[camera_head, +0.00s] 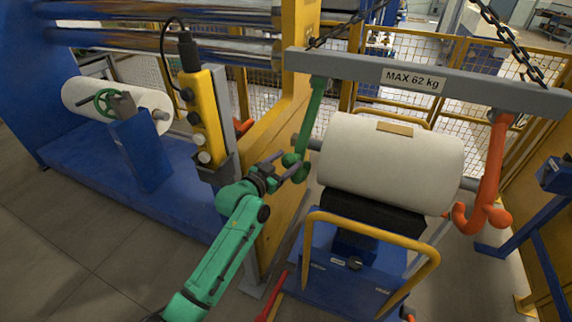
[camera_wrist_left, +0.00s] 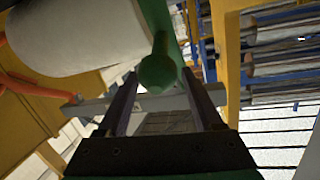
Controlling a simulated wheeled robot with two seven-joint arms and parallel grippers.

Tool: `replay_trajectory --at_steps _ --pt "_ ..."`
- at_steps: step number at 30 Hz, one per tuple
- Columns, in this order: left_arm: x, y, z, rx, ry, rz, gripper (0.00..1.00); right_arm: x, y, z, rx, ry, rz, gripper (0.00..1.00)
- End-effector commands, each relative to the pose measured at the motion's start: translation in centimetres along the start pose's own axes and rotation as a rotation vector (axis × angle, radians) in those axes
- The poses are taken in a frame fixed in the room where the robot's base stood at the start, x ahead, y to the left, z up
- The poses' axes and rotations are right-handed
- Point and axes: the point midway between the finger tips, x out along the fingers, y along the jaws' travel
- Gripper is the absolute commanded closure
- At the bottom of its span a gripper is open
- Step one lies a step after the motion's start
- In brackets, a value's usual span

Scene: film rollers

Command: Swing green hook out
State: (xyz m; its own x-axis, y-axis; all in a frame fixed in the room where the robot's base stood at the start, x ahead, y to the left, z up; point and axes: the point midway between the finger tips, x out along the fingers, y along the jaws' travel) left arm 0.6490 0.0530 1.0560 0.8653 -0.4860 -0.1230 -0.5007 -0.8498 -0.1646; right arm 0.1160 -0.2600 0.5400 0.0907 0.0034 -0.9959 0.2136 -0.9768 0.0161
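The green hook (camera_head: 311,118) hangs from the left end of the grey lifting beam (camera_head: 350,67), and its lower end curves toward the left end of the white film roll (camera_head: 390,160). In the left wrist view the hook's round green tip (camera_wrist_left: 157,72) shows between my fingers. My left gripper (camera_head: 289,163) is at the hook's lower end, fingers spread on either side of the tip. A gap shows on both sides in the wrist view, so it does not grip the hook. My right gripper is in neither view.
An orange hook (camera_head: 491,165) hangs at the beam's right end. The roll rests above a blue cart (camera_head: 330,265) with a yellow handle (camera_head: 372,224). A yellow control pendant (camera_head: 203,118) and a yellow machine frame (camera_head: 277,170) stand left of the hook.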

Motion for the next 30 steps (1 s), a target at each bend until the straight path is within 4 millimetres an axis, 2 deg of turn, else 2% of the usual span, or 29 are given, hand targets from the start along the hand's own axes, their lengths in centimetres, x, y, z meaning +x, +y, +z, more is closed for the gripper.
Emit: replay_trajectory --at_steps 1,10,14,17,20,27,30 --pt "0.0 -0.3 -0.8 0.004 0.014 -0.006 0.14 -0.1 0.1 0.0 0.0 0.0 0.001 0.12" --pt "0.0 -0.1 -0.3 0.001 0.003 -0.001 0.12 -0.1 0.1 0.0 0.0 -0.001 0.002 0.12" --pt "-0.6 -0.1 0.0 0.002 0.0 -0.001 0.12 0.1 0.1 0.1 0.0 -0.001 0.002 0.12" --pt "-2.0 -0.1 0.1 0.001 0.001 0.0 0.12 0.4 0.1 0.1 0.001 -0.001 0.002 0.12" --pt "-4.3 -0.1 0.3 0.004 0.0 -0.001 0.12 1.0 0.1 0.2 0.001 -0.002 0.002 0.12" --pt "-11.2 0.0 0.3 0.006 0.001 -0.002 0.12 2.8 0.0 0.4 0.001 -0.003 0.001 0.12" --pt "-13.2 0.0 0.1 0.004 0.002 -0.003 0.12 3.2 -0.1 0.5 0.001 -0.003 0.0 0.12"
